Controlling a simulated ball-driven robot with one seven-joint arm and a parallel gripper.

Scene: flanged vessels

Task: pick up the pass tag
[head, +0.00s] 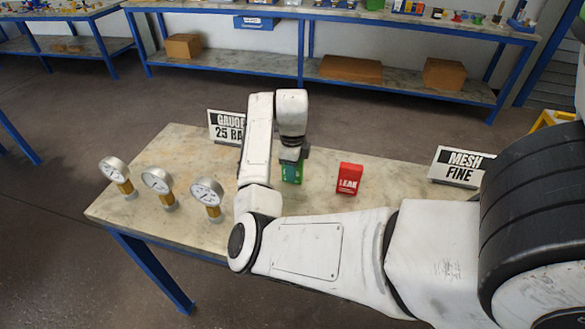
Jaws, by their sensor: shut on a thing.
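A green tag (292,174), the pass tag by its colour, stands near the middle of the table; any lettering on it is too small to read. My gripper (292,163) points down over it and is shut on its upper part. The top of the tag is hidden by the gripper. I cannot tell whether the tag's lower edge touches the table. A red tag marked LEAK (349,179) stands upright to the right, apart from my gripper.
Several gauges with brass stems (158,186) stand on the table's left. The tabletop (400,180) between the red tag and that sign is clear.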

